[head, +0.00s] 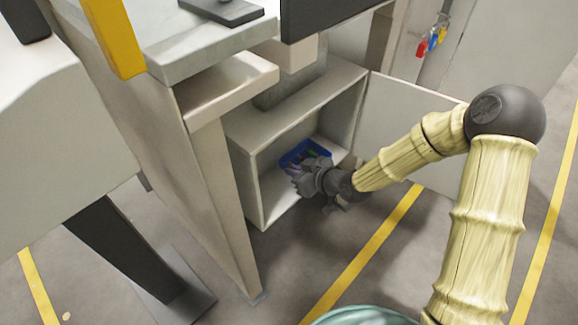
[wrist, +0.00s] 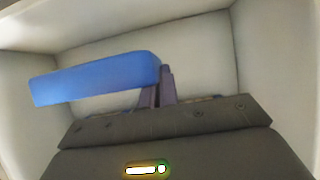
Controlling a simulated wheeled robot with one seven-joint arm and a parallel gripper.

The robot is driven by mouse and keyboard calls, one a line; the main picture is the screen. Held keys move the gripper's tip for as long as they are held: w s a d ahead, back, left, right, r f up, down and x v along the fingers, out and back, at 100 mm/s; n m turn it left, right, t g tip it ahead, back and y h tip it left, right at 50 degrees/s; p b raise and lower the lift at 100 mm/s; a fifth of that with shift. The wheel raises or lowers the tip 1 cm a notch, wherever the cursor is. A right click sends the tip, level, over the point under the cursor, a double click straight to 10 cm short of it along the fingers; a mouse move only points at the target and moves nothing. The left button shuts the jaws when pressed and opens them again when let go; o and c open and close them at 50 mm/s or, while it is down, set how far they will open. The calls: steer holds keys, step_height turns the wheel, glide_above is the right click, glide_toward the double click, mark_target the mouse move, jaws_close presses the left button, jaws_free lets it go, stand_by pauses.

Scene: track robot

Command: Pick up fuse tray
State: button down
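The fuse tray (head: 291,158) is a small blue open tray with dark and purplish pieces in it, inside the low open cabinet. In the wrist view one blue wall of the fuse tray (wrist: 95,78) runs from the left to my fingers. My gripper (head: 304,176) reaches into the cabinet at the tray's near side and covers part of it. In the wrist view the two fingers of my gripper (wrist: 160,88) stand close together at the right end of the blue wall and look shut on it. The dark gripper body hides the rest of the tray.
The pale cabinet (head: 245,182) has side walls close around my gripper. Its door (head: 405,115) stands open to the right, behind my arm. A counter with a drawer (head: 228,88) overhangs at upper left. The floor with yellow lines (head: 375,245) is clear in front.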

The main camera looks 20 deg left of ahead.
steer(key=s+d+p, duration=0.2)
steer(key=s+d, duration=0.1)
steer(key=d, duration=0.5)
steer(key=s+d+p, duration=0.2)
steer(key=s+d, duration=0.1)
steer(key=d, duration=0.5)
steer(key=shift+s, duration=0.3)
